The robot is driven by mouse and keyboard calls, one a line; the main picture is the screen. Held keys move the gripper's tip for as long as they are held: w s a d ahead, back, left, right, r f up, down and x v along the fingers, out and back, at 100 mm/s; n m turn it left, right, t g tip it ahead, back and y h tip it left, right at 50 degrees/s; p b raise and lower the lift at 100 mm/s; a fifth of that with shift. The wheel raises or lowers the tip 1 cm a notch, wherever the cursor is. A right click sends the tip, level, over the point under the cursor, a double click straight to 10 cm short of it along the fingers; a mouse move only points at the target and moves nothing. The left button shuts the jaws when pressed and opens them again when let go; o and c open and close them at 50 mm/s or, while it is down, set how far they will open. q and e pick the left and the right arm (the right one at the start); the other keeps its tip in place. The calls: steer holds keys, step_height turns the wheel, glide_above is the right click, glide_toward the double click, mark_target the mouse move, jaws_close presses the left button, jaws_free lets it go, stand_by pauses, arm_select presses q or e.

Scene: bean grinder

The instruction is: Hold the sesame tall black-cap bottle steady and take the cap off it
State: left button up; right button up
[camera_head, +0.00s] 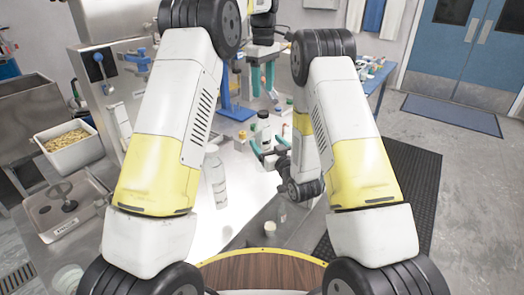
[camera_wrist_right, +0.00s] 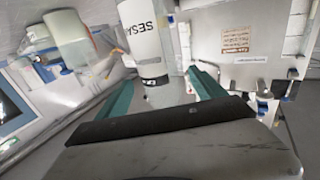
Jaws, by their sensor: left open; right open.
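The sesame bottle (camera_head: 263,136) stands upright on the bright worktop in the head view, with its black cap (camera_head: 263,114) on top. In the right wrist view the white bottle (camera_wrist_right: 148,38) shows part of its "SESA" label; its top is out of that frame. My right gripper (camera_head: 266,154) is open low at the bottle. Its two teal fingers (camera_wrist_right: 160,76) are spread on either side of the bottle in the wrist view; I cannot tell whether they touch it.
Small bottles and jars crowd beside the sesame bottle. A small white-topped jar (camera_head: 270,227) is nearer. A blue stand (camera_head: 236,108) is behind, and a white bin (camera_head: 70,145) is far left.

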steer(key=shift+x, duration=3.15)
steer(key=shift+d, duration=0.1)
jaws_close()
